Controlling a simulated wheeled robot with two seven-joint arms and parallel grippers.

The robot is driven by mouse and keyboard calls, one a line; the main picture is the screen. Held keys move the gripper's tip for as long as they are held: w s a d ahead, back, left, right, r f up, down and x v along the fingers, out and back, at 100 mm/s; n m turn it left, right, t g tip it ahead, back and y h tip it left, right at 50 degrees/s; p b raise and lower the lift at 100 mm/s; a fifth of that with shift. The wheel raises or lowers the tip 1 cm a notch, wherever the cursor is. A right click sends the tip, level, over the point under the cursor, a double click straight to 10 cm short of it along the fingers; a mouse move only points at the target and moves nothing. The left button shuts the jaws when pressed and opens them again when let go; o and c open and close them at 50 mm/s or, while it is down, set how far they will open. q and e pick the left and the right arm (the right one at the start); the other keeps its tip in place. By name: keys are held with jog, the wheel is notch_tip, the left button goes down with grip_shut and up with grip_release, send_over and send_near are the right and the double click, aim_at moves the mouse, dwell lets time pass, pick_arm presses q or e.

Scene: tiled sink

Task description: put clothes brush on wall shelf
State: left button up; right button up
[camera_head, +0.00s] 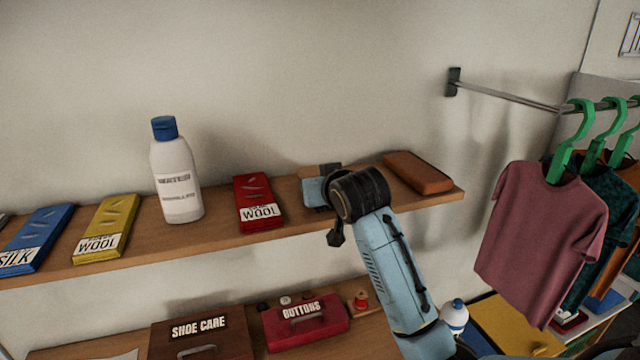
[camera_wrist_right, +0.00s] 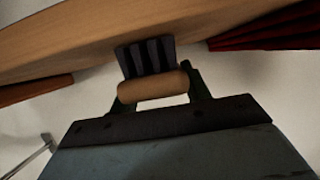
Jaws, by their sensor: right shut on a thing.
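The clothes brush (camera_wrist_right: 152,84) shows in the right wrist view as a tan rounded wooden back with dark bristles. It sits between the two fingers of my right gripper (camera_wrist_right: 157,96), which is shut on it. The bristles point toward the wall shelf (camera_wrist_right: 60,38); I cannot tell whether they touch it. In the head view my right gripper (camera_head: 314,190) is at the shelf (camera_head: 283,222), mostly hidden behind my dark wrist. A brown piece of the brush (camera_head: 321,170) shows just beyond it. My left gripper is not in view.
On the shelf, a red wool packet (camera_head: 257,200) stands left of my gripper and a brown block (camera_head: 417,171) right of it. A white bottle (camera_head: 176,175) stands further left. Below are a shoe care box (camera_head: 190,335) and a buttons box (camera_head: 306,322). Clothes (camera_head: 537,235) hang at right.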

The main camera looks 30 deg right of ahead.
jog(key=shift+f, duration=0.1)
jog(key=o, duration=1)
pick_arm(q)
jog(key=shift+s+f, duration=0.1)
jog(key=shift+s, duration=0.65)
pick_arm(e)
jog(key=shift+o, duration=0.2)
jog(key=shift+s+r, duration=0.15)
jog(key=shift+r, duration=0.05)
pick_arm(q)
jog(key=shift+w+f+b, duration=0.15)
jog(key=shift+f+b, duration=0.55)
jog(key=shift+b, duration=0.05)
pick_arm(e)
jog(key=v, duration=1.1)
jog(key=shift+s+a, duration=0.15)
jog(key=shift+s, duration=0.15)
jog(key=shift+r, duration=0.1)
